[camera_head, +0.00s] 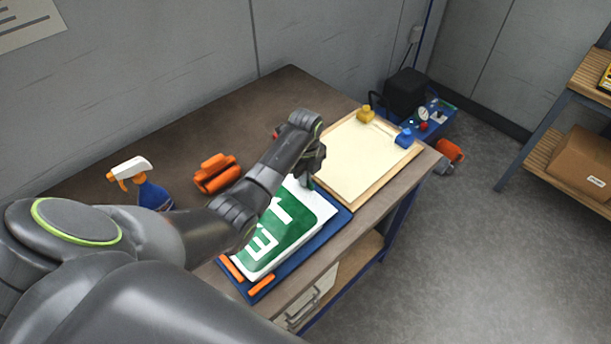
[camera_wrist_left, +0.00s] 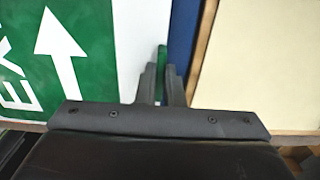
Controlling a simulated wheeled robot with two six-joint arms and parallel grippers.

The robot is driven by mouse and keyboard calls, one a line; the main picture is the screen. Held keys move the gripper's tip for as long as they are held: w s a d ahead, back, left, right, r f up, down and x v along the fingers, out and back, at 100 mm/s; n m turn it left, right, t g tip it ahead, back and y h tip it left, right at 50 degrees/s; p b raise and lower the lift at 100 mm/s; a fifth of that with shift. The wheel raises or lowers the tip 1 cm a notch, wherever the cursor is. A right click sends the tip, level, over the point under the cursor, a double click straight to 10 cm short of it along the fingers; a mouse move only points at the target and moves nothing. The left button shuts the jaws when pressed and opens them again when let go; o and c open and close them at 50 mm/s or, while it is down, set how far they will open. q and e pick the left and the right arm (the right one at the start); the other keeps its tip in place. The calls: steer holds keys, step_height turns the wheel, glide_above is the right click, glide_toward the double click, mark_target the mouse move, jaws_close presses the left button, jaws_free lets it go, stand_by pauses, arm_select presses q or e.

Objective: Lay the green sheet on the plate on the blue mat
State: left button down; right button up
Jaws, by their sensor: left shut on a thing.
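The green sheet (camera_head: 300,222) with white letters and a white arrow lies over the blue mat (camera_head: 339,222). It also shows in the left wrist view (camera_wrist_left: 88,35), with a white margin on its right. The plate cannot be told apart from that white margin. My left gripper (camera_head: 311,176) is at the sheet's far right end. In the left wrist view my left gripper (camera_wrist_left: 165,72) is shut on a narrow green piece beside the white margin, apparently a tab of the sheet. Its join to the sheet is not clear. My right gripper is not in view.
A cream board (camera_head: 365,158) with yellow and blue clamps lies right of the mat. Orange bars (camera_head: 261,285) sit at the mat's near end. A spray bottle (camera_head: 151,193) and an orange tool (camera_head: 215,174) stand to the left. The bench's back is clear.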

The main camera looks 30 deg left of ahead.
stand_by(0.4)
arm_select(q)
steer(key=c, duration=1.5)
jaws_free()
steer(key=shift+o, duration=0.6)
steer(key=o, duration=0.5)
steer(key=shift+o, duration=0.2)
